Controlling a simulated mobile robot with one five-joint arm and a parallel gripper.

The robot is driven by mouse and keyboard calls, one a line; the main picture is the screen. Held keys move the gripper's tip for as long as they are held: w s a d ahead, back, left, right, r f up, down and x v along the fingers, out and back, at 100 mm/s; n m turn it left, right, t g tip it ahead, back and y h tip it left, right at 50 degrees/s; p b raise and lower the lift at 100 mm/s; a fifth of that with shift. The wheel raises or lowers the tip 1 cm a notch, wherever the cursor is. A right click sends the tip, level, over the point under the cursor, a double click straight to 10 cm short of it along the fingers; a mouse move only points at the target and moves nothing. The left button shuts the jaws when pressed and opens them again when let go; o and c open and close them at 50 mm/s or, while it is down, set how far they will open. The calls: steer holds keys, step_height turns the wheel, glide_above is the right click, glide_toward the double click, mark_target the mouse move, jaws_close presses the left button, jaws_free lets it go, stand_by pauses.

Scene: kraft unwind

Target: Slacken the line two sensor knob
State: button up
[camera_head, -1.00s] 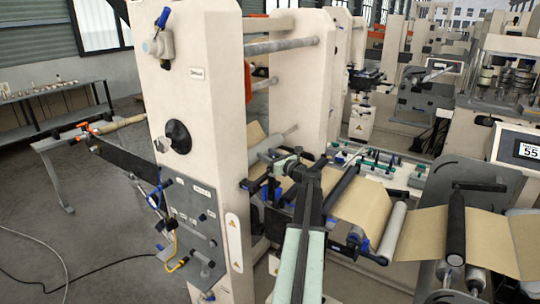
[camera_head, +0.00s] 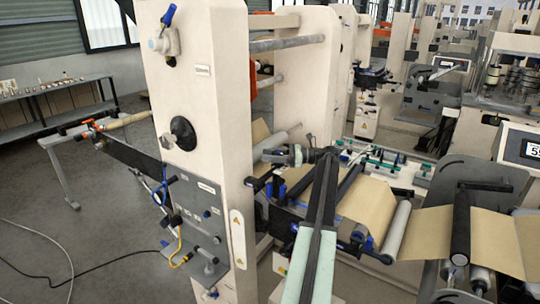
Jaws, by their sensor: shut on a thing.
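My arm (camera_head: 318,215) reaches from the bottom centre towards the brown kraft web, and its wrist bends left. My gripper (camera_head: 268,157) is at the end of the wrist, close to the right side of the cream upright frame (camera_head: 205,110). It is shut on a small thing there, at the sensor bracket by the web. The line two sensor knob is too small and too covered by my wrist to make out. Blue parts (camera_head: 281,190) show just below the gripper. The kraft web (camera_head: 352,205) runs right of my arm over a pale roller (camera_head: 396,232).
A grey control panel (camera_head: 200,222) with hoses is on the upright's near face. A metal bench (camera_head: 60,85) stands at the far left.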

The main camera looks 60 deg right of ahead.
steer(key=shift+s+a+f+n+g+y, duration=0.15)
steer(key=shift+n+g+y, duration=0.45)
steer(key=shift+y, duration=0.3)
steer(key=o, duration=1.4)
